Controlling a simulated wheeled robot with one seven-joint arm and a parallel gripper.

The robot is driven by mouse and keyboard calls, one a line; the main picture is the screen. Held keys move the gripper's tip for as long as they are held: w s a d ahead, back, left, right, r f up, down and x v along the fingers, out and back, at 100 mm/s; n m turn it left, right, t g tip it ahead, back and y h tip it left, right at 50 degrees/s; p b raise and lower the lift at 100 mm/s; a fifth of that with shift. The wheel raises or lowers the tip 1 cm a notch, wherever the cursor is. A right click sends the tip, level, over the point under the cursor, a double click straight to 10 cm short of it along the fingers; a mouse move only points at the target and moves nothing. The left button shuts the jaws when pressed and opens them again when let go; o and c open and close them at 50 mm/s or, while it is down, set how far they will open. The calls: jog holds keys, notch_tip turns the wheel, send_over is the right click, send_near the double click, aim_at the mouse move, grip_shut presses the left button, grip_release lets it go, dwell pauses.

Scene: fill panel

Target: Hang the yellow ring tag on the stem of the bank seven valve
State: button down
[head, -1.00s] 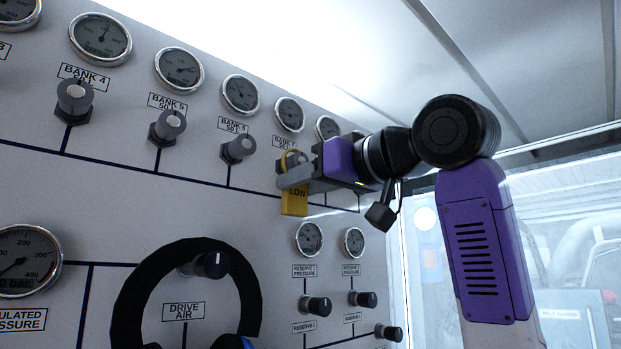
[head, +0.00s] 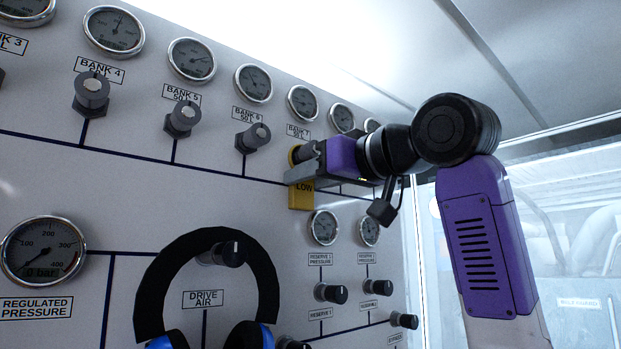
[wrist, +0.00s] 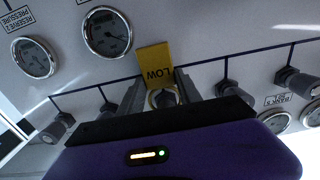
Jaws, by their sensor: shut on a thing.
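The yellow ring tag, with its plate marked LOW (head: 301,195), is at the bank seven valve (head: 308,150) on the panel. The plate hangs below my gripper (head: 298,173), which is shut on the tag. In the wrist view the plate (wrist: 155,62) shows beyond the fingertips. The ring (wrist: 152,100) lies between the fingers and appears to be around the dark valve knob (wrist: 168,97). In the head view the ring shows at the panel side of the knob. The fingers hide part of the ring and stem, so I cannot tell how it rests there.
The bank six valve (head: 254,137) stands just left of my gripper. The bank seven gauge (head: 302,102) is above it, and a reserve gauge (head: 323,228) is below. Blue and black headphones (head: 210,250) are at the lower middle. Open space lies right of the panel.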

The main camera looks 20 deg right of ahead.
jog(key=c, duration=0.7)
grip_release()
jog(key=shift+c, duration=0.2)
jog(key=shift+s, duration=0.15)
jog(key=b+v, duration=0.3)
jog(key=v, duration=0.4)
jog(key=shift+s+d, duration=0.15)
jog(key=shift+s, duration=0.1)
